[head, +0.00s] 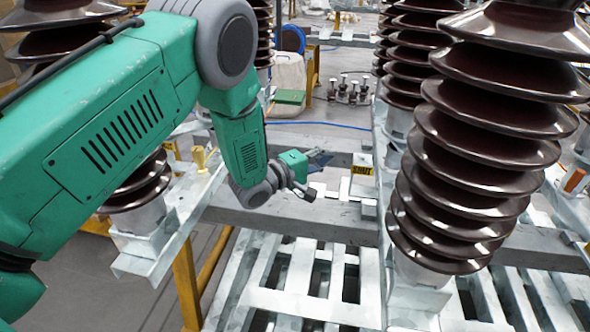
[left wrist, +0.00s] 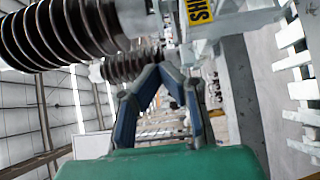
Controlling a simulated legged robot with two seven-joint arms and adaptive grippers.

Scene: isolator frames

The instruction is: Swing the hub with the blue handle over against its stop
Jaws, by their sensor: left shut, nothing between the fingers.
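My left gripper (head: 319,159) is near the middle of the head view, at the end of my green arm, above the grey cross beam. In the left wrist view its dark blue-grey fingers (left wrist: 168,70) come together at their tips, shut with nothing held. I cannot make out the hub or its blue handle clearly in either view; it may be hidden by the gripper. A yellow label (head: 363,169) sits on the frame just right of the gripper, and the label shows larger in the left wrist view (left wrist: 200,12). My right gripper is out of view.
A large brown ribbed insulator (head: 480,130) stands close on the right, with others behind. A yellow handle (head: 200,158) stands on the left frame and an orange one (head: 573,180) on the right. A grey beam (head: 300,217) crosses above white slats (head: 310,303).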

